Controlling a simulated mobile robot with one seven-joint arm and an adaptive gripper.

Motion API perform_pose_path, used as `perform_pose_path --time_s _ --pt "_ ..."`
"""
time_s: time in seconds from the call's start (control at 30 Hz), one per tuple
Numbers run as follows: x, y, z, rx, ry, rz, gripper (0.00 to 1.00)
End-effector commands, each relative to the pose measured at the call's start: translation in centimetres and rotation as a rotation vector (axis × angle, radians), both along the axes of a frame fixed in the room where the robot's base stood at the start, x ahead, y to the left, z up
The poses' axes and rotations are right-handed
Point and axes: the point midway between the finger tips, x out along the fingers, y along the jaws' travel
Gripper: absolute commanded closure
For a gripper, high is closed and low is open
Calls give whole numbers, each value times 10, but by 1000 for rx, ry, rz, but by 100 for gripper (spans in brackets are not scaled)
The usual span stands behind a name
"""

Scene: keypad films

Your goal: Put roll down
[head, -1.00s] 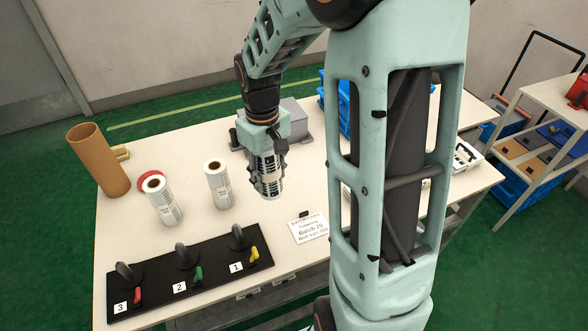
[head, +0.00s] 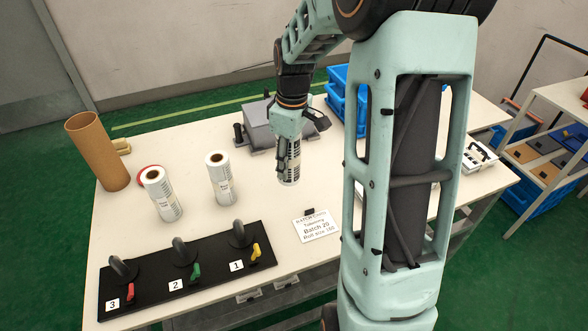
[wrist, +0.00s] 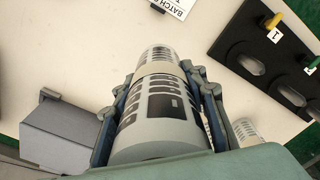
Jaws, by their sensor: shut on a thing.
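A white roll with black printed labels (head: 288,168) hangs upright in my gripper (head: 290,150), which is shut on it. In the wrist view the roll (wrist: 155,110) lies between both fingers (wrist: 160,95). The roll is over the pale table (head: 250,210), right of the standing rolls and behind the batch card. I cannot tell whether its lower end touches the table.
Two white rolls, one (head: 162,194) and another (head: 220,178), stand at left, with a brown cardboard tube (head: 97,152) behind. A black board (head: 180,268) with numbered levers lies in front. A batch card (head: 316,226) and grey box (head: 262,125) are nearby.

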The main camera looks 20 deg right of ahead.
Motion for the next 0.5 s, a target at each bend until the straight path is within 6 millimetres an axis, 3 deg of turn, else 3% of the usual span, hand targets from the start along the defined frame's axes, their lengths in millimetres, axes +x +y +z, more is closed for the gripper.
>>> perform_pose_path --time_s 0.1,0.3,0.5 --pt "21 -13 -14 2 3 -2 88" --pt "44 -26 -48 1 2 -2 88" --pt "55 -33 -62 -1 1 -1 88"
